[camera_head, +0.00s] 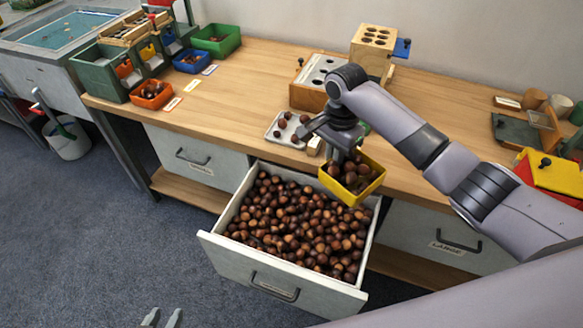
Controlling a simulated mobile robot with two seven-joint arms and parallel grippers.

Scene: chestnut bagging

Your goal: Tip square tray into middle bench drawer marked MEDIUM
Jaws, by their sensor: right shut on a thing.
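The yellow square tray (374,186) holds several chestnuts (350,174). My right gripper (345,150) is shut on the tray's rim from above. The tray hangs over the back right corner of the open middle drawer, near the bench's front edge, and looks slightly tilted. The middle drawer (222,250) is pulled far out and heaped with chestnuts (295,225). The label on its front (272,290) is too small to read surely. My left gripper (162,318) shows only its fingertips at the bottom edge, apart and empty, in front of the drawer.
The shut left drawer (170,145) and the shut right drawer marked LARGE (410,240) flank the open one. A white tray with chestnuts (275,138) and a wooden block with holes (310,95) stand on the bench behind. Open floor (90,240) lies at left.

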